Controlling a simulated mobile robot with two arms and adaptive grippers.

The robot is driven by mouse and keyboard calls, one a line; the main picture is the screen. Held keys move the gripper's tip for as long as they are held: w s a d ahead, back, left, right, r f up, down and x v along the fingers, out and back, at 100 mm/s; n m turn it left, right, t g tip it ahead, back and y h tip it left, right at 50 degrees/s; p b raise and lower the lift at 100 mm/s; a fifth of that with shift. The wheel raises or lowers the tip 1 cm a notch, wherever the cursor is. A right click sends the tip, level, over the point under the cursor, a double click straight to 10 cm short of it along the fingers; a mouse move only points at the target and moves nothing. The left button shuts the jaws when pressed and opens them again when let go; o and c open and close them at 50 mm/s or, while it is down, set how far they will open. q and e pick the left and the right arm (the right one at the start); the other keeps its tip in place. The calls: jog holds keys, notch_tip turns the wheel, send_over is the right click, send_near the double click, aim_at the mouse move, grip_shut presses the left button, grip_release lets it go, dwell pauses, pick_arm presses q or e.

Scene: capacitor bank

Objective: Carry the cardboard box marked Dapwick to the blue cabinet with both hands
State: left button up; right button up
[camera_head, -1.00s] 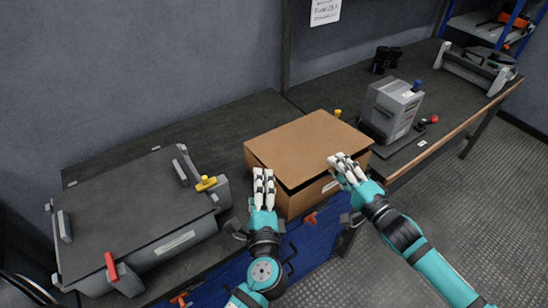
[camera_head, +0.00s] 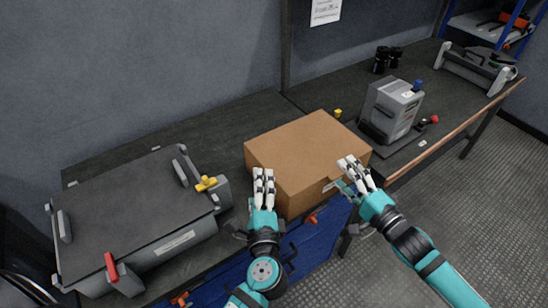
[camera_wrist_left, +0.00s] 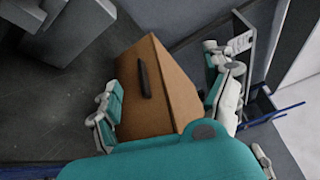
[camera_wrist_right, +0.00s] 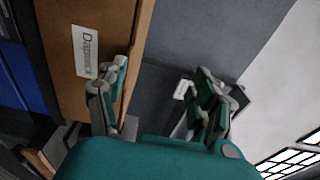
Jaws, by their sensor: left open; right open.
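The cardboard box (camera_head: 308,150) sits closed on the dark bench, over the blue cabinet (camera_head: 310,245). Its Dapwick label shows in the right wrist view (camera_wrist_right: 87,50). My left gripper (camera_head: 263,182) is open at the box's left front corner. In the left wrist view the box (camera_wrist_left: 160,90) lies between its spread fingers, with a dark handle slot on one face. My right gripper (camera_head: 355,175) is open at the box's right front part. In the right wrist view its left finger is by the box wall near the label. I cannot tell whether either gripper touches the box.
A grey case (camera_head: 135,215) with yellow and red latches stands left of the box. A grey instrument (camera_head: 392,108) stands to its right, with black binoculars (camera_head: 386,60) behind. A metal-framed device (camera_head: 478,65) lies at the far right of the bench.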

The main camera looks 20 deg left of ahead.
jog(key=v, duration=0.9)
jog(key=shift+r, duration=0.2)
dwell(0.4)
